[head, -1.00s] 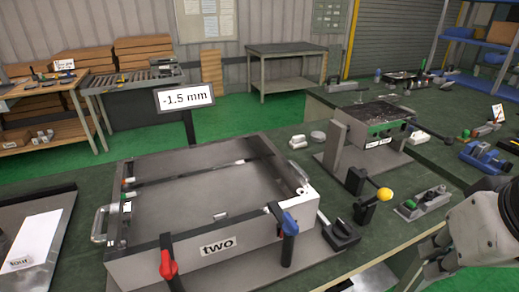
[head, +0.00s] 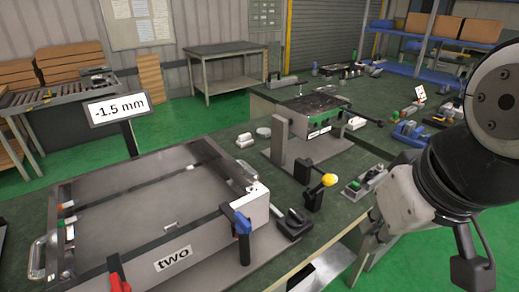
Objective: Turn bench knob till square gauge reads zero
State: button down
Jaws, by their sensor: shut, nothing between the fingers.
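The square gauge (head: 118,107) is a white display on a dark post behind the large tray fixture and reads -1.5 mm. My arm comes in at the right, over the bench's front edge. What looks like my gripper (head: 472,270) is a dark shape low at the right edge. It is shut and empty, well to the right of the knob and apart from it. Its fingertips are hard to make out.
A blue-handled clamp (head: 241,224) and a red-handled clamp (head: 118,283) stand at the tray's front. A yellow-tipped lever (head: 328,180) rises right of the knob. A small box with a green button (head: 354,186) lies near my arm. Green floor is free at the back.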

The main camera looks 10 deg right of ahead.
aim_at(294, 219)
jog(key=i+l+u, duration=0.1)
jog(key=l+u, duration=0.15)
jog(key=u, duration=0.2)
jog(key=i+l+u, duration=0.1)
jog(key=l+u, duration=0.2)
jog(key=u, duration=0.15)
